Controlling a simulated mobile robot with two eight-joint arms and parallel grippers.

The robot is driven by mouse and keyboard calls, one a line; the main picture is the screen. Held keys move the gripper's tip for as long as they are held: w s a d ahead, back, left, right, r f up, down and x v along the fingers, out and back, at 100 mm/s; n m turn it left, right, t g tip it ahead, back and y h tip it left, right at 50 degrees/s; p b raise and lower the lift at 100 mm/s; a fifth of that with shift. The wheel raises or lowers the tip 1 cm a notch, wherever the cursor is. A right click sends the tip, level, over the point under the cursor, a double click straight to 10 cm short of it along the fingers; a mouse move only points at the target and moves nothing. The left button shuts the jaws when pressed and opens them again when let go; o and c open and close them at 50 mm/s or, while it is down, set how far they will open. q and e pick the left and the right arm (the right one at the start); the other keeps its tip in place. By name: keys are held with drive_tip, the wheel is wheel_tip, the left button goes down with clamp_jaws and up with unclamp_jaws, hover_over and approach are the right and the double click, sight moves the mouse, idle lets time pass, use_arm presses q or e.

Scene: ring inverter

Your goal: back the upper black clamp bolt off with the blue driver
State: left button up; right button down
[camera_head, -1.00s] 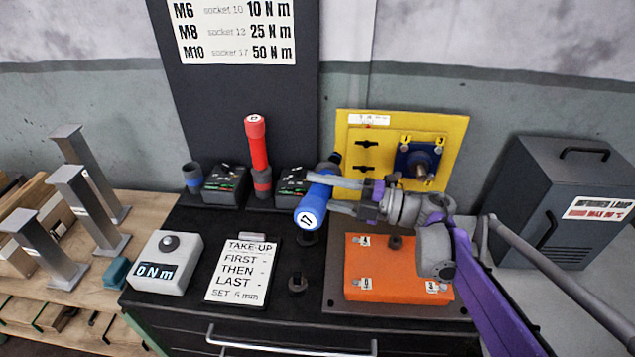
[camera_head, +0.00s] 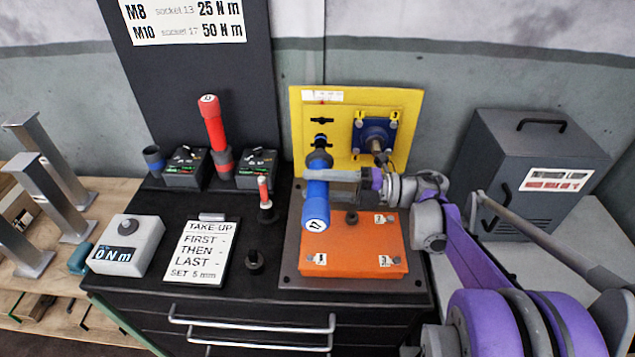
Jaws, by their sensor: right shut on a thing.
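My right gripper (camera_head: 345,186) is shut on the blue driver (camera_head: 316,203), which has 17 on its end cap. The driver's dark head (camera_head: 320,150) points toward the yellow panel (camera_head: 345,100). The upper black clamp bolt (camera_head: 322,120) shows on the panel just above the driver's head in the picture. The lower black one is hidden behind the driver. I cannot tell whether the head touches anything. A blue square block with a central shaft (camera_head: 375,143) sits on the panel's right. My left gripper is not in view.
An orange plate (camera_head: 350,245) lies below the driver. A red driver (camera_head: 213,125) stands between dark charger boxes. A small red-handled tool (camera_head: 264,190), a take-up card (camera_head: 200,250) and a torque display (camera_head: 127,245) are left. A grey cabinet (camera_head: 520,170) stands right.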

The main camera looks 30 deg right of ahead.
sight(320, 158)
drive_tip(key=shift+w+d, duration=0.55)
drive_tip(key=shift+w, duration=0.35)
drive_tip(key=shift+w+d, duration=0.6)
drive_tip(key=shift+w, duration=0.3)
drive_tip(key=shift+w+d, duration=0.55)
drive_tip(key=shift+w, duration=0.35)
drive_tip(key=shift+w+d+r, duration=0.15)
drive_tip(key=shift+w+d, duration=0.4)
drive_tip(key=shift+w, duration=0.25)
idle(0.3)
drive_tip(key=shift+s+a, duration=0.1)
idle(0.4)
drive_tip(key=shift+s+a, duration=0.4)
drive_tip(key=shift+s, duration=0.3)
drive_tip(key=shift+s+a, duration=0.45)
drive_tip(key=shift+s, duration=0.2)
drive_tip(key=shift+s+a, duration=0.4)
drive_tip(key=shift+s, duration=0.3)
